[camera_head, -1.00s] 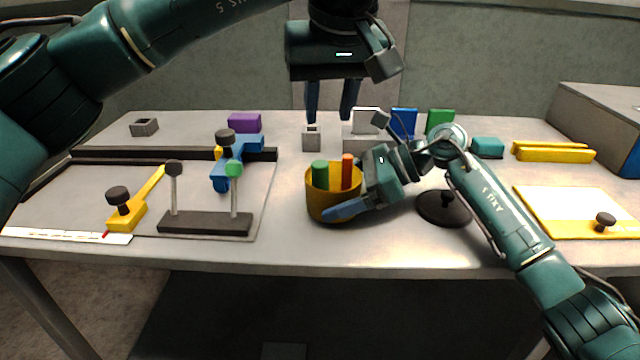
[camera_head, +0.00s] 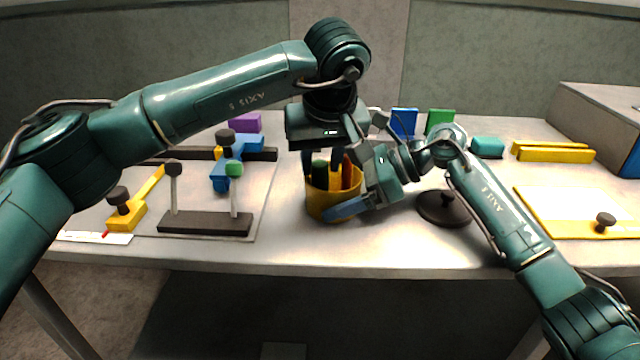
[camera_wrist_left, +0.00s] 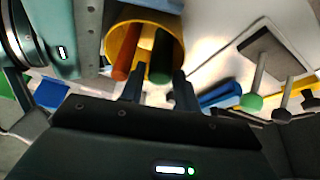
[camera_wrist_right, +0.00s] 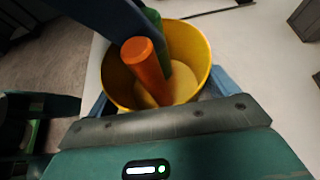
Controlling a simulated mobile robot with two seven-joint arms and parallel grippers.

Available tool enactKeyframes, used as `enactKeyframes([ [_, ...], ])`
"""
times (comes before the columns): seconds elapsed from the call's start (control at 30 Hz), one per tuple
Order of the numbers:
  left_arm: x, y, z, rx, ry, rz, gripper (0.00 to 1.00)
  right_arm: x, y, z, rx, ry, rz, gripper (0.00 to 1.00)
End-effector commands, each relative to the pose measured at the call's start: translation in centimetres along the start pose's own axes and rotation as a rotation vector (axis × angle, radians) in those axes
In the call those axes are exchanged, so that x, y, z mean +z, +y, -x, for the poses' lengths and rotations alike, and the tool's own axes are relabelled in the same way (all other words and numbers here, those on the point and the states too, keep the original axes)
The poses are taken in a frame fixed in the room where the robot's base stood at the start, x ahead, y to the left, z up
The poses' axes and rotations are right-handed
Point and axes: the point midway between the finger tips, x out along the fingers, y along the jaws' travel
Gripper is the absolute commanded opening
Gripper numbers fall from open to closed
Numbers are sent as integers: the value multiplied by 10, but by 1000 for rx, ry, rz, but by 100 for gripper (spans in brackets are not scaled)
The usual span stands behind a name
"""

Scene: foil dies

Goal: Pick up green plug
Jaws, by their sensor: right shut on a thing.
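The green plug (camera_head: 319,170) stands in a yellow cup (camera_head: 331,207) beside an orange plug (camera_head: 347,172). It also shows in the left wrist view (camera_wrist_left: 160,62) and the right wrist view (camera_wrist_right: 153,20). My left gripper (camera_head: 324,168) points down at the cup mouth, open, with its fingertips apart on either side of the green plug; contact cannot be told. My right gripper (camera_head: 350,203) is shut on the cup from the right; its fingers flank the cup wall in the right wrist view (camera_wrist_right: 155,95).
A dark rack with two posts (camera_head: 205,222) stands left of the cup, and a dark round disc (camera_head: 443,207) lies to its right. Blue (camera_head: 403,122) and green blocks (camera_head: 440,121) stand behind. A yellow-edged board (camera_head: 575,212) lies at right.

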Motion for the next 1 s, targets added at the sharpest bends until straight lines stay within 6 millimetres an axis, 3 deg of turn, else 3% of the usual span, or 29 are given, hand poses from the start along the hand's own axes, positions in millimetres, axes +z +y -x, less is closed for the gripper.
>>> enactKeyframes([
  [0.13, 0, 0, 0, 0, 0, 1, 32, 0, 0, 0, 0, 0, 0, 73],
  [0.53, 0, 0, 0, 0, 0, 1, 0, 0, 0, 0, 0, 0, 0, 73],
  [0.87, -1, 0, 2, 0, 1, 1, 0, 0, 0, 0, 0, 0, 0, 73],
  [1.0, -7, 0, 16, 1, 4, 2, 0, 0, 0, 0, 0, 0, 0, 73],
])
